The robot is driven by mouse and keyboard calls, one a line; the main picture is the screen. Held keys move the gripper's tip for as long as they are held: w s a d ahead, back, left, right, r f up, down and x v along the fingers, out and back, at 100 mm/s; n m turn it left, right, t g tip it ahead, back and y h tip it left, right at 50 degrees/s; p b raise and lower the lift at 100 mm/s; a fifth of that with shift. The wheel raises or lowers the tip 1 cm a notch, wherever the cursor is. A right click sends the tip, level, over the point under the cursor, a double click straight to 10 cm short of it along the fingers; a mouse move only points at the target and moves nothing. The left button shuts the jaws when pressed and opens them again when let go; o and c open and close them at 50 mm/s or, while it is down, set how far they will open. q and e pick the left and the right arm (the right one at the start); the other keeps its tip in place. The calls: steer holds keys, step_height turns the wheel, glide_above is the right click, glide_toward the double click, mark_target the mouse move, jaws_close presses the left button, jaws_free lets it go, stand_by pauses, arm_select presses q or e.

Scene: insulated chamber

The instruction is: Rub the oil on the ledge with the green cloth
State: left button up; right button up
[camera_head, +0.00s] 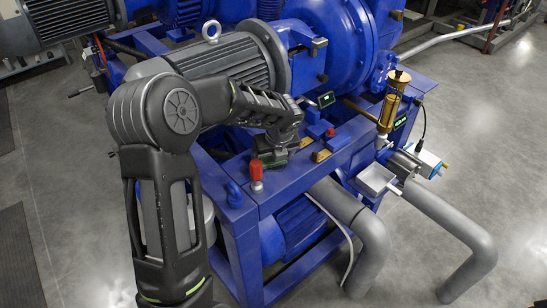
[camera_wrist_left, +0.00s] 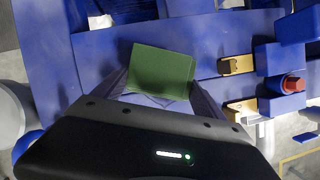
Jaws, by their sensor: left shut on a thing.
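The green cloth (camera_wrist_left: 162,70) shows in the left wrist view as a flat, folded-looking rectangle between the fingers of my left gripper (camera_wrist_left: 160,92). My left gripper is shut on it. In the head view the left gripper (camera_head: 272,158) points down at the blue ledge (camera_head: 295,178), between the motor and the ledge's front edge. The ledge also shows in the left wrist view (camera_wrist_left: 105,48), beneath the cloth. I cannot tell whether the cloth touches it. I cannot make out any oil; the gripper and cloth may cover it. My right gripper is not in view.
A red-capped fitting (camera_head: 256,176) stands left of the gripper on the ledge. Brass blocks (camera_wrist_left: 237,65) and a blue block with a red knob (camera_wrist_left: 292,84) sit to the right. A brass-and-glass oiler (camera_head: 391,105) rises farther right. The motor (camera_head: 225,62) is behind.

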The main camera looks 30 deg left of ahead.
arm_select(q)
steer(key=shift+a, duration=0.2)
steer(key=shift+w+a+r+p, duration=0.1)
steer(key=shift+a+p, duration=0.5)
steer(key=shift+p, duration=0.05)
steer(key=shift+w+a+p, duration=0.2)
steer(key=shift+a+p, duration=0.2)
steer(key=shift+a, duration=0.25)
steer(key=shift+w+a, duration=0.1)
steer(key=shift+a, duration=0.1)
step_height(320, 180, up, 3)
steer(key=p, duration=0.3)
steer(key=shift+r, duration=1.35)
steer(key=shift+d+r, duration=0.1)
